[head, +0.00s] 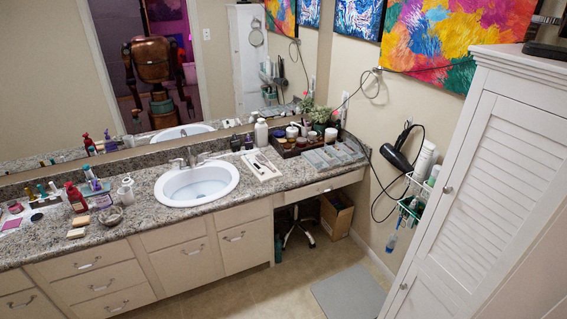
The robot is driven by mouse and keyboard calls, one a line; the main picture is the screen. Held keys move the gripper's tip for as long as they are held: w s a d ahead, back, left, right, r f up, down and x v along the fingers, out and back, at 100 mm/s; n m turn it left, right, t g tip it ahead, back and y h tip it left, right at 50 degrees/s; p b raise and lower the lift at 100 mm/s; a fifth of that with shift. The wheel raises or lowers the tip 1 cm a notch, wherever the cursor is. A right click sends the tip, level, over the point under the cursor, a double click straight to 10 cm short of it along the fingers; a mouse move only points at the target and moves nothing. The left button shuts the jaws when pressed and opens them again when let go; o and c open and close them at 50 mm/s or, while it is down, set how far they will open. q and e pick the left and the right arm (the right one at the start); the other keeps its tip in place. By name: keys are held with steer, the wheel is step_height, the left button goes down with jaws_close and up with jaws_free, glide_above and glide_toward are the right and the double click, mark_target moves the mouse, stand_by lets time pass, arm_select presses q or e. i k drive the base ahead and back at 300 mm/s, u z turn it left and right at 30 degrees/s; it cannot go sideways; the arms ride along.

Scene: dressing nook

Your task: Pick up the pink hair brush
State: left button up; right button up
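I cannot make out a pink hair brush for certain at this size. A small flat pink item (11,224) lies at the far left end of the granite counter (140,215), but its shape does not read clearly as a brush. A white mat (268,172) right of the sink holds thin dark items too small to name. Neither of my grippers is in view.
A white sink (197,184) is set in the counter. Bottles, including a red bottle (76,197), stand left of it. A dark tray (290,148) of jars is at the back right. A hair dryer (397,158) and wire rack (412,200) hang beside a white louvered cabinet (480,190).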

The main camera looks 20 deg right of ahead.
mark_target(260, 158)
steer(key=i, duration=1.55)
